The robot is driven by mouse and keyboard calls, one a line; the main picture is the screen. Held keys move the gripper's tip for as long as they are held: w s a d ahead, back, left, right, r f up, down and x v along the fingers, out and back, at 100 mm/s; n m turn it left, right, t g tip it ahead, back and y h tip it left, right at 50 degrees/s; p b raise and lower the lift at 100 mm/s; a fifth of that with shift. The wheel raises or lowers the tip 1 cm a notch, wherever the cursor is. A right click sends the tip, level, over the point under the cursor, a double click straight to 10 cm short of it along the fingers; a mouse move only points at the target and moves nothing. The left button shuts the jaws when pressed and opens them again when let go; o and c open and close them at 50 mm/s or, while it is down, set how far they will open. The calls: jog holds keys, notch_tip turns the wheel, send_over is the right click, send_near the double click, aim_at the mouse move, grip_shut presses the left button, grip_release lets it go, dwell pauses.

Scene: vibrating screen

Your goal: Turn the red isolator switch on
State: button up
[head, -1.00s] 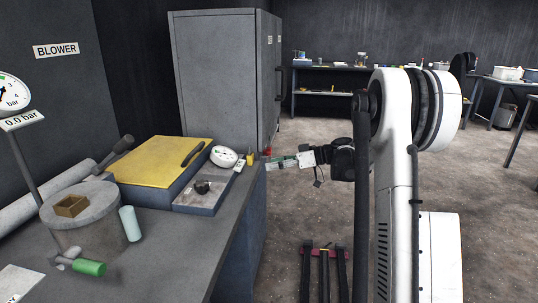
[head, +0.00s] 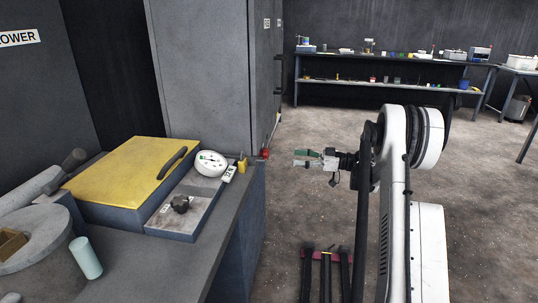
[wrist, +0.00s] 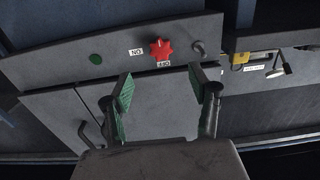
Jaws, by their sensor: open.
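The red isolator switch (wrist: 161,49) is a star-shaped knob on a grey panel in the wrist view. An upside-down ON label (wrist: 136,52) is to its left, and an upside-down OFF label (wrist: 164,64) is just below it. I cannot tell its pointer direction. My gripper (wrist: 160,82) is open and empty, with green-padded fingers apart below the knob in the picture and not touching it. In the head view, my gripper (head: 307,158) is right of the bench end, with a gap to a small red thing (head: 265,153) at the bench corner, probably the switch.
A green round button (wrist: 96,59) and a dark fitting (wrist: 199,48) flank the switch. A yellow padlock-like piece (wrist: 240,58) is to the right. In the head view, the bench holds a yellow-topped box (head: 130,170) and white gauge (head: 210,163). Open floor lies right of the bench.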

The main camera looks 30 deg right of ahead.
aim_at(268, 155)
jog(key=b+x, duration=0.2)
jog(key=x, duration=1)
jog(key=c, duration=1.1)
jog(key=shift+c, duration=0.2)
